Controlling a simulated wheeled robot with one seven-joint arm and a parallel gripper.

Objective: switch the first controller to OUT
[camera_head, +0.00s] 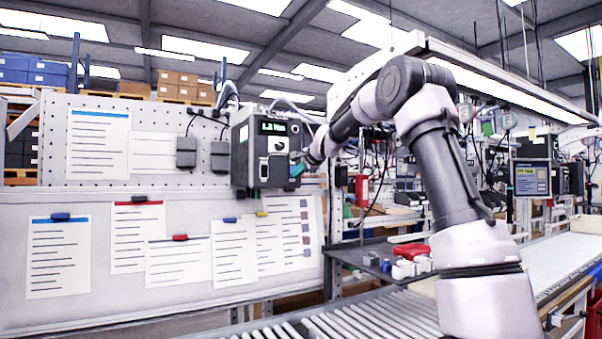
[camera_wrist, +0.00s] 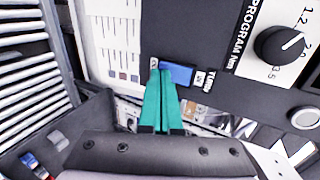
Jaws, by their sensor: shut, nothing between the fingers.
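The controller (camera_head: 242,152) is a dark grey box on the pegboard, with a lit green display (camera_head: 272,128) that seems to read 1.2 Nm. In the wrist view its dark front panel shows a black knob (camera_wrist: 281,44) and a blue rocker switch (camera_wrist: 179,75) with small labels at its ends. My gripper (camera_wrist: 162,74) has slim teal fingers, shut together and empty, with the tips at the left end of the switch. I cannot tell whether they touch it. In the head view my gripper (camera_head: 298,169) is at the controller's lower right side. The switch's position is unclear.
Two small dark boxes (camera_head: 186,152) hang left of the controller. Paper sheets (camera_head: 180,260) are clipped on the board below. A dark shelf (camera_head: 350,252) with small parts and a roller conveyor (camera_head: 360,317) lie below right. A round silver button (camera_wrist: 305,118) is on the panel.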

